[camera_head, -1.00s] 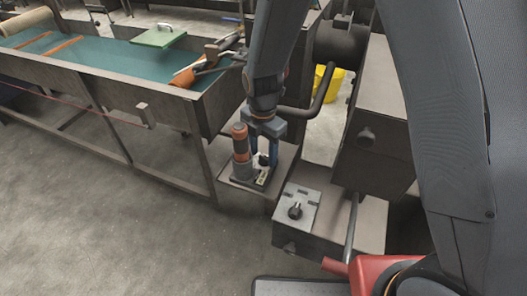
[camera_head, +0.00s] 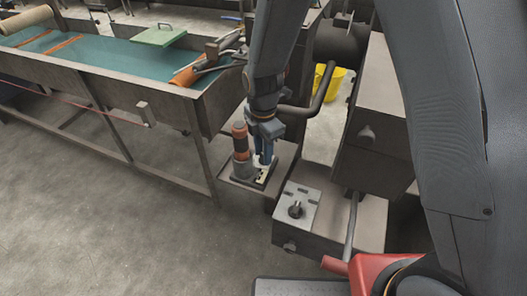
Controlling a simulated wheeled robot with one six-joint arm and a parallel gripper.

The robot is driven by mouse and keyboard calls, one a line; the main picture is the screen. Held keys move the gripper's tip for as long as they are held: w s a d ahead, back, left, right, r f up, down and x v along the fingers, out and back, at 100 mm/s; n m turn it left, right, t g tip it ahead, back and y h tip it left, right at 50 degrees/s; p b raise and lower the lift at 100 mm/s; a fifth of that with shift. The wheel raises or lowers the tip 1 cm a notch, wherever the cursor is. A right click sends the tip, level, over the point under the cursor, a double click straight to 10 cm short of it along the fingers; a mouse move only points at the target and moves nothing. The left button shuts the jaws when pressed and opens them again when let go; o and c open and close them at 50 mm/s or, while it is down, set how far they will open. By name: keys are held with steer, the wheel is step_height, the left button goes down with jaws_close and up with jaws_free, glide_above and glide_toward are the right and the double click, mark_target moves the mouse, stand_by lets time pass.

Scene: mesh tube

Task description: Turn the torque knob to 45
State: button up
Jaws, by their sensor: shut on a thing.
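My gripper (camera_head: 263,161) is at the small dark panel (camera_head: 258,183) beside an upright orange-and-grey cylinder (camera_head: 241,152). Its blue fingers point down and are close together, shut on the small dark knob on that panel. The fingers now hide most of the knob, and its pointer and any scale cannot be read. A pale label (camera_head: 261,178) shows on the panel in front of the fingers. A second black knob (camera_head: 296,210) sits on a light grey plate on a box nearer to me, apart from the gripper.
A long metal bench with a teal top (camera_head: 120,62) stands at left. A dark machine housing (camera_head: 370,130) and pipe stand close at right. A yellow bucket (camera_head: 328,80) is behind. The floor at left is clear.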

steer(key=shift+m, duration=0.7)
steer(key=o, duration=1)
steer(key=shift+o, duration=0.2)
steer(key=shift+r+b, duration=0.95)
steer(key=shift+r, duration=2.95)
